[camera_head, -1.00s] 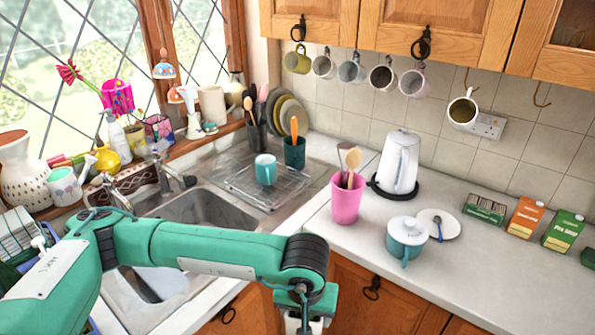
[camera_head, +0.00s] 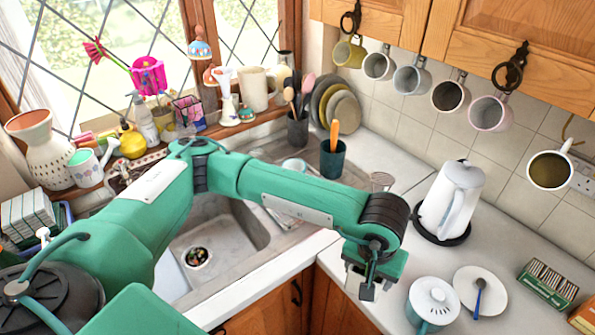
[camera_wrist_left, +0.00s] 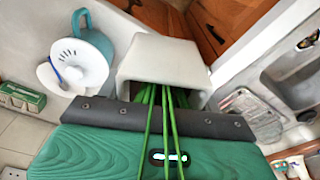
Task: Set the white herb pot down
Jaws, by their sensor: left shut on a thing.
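The white herb pot (camera_wrist_left: 160,62) fills the upper middle of the left wrist view, with long green stems (camera_wrist_left: 165,112) running from it toward the camera. My left gripper (camera_head: 367,292) is shut on the pot; its dark fingers (camera_wrist_left: 170,118) cross the wrist view below it. In the head view, the gripper hangs beside the counter's front edge, left of the teal lidded pot, and I cannot make out the herb pot there. I cannot tell whether the pot touches anything. My right gripper is not in view.
The teal lidded pot (camera_head: 433,302) and a white saucer (camera_head: 493,298) with a blue spoon stand on the counter, near the white kettle (camera_head: 450,203). The sink (camera_head: 222,232) lies behind my left arm. Bare counter (camera_head: 500,240) shows right of the kettle.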

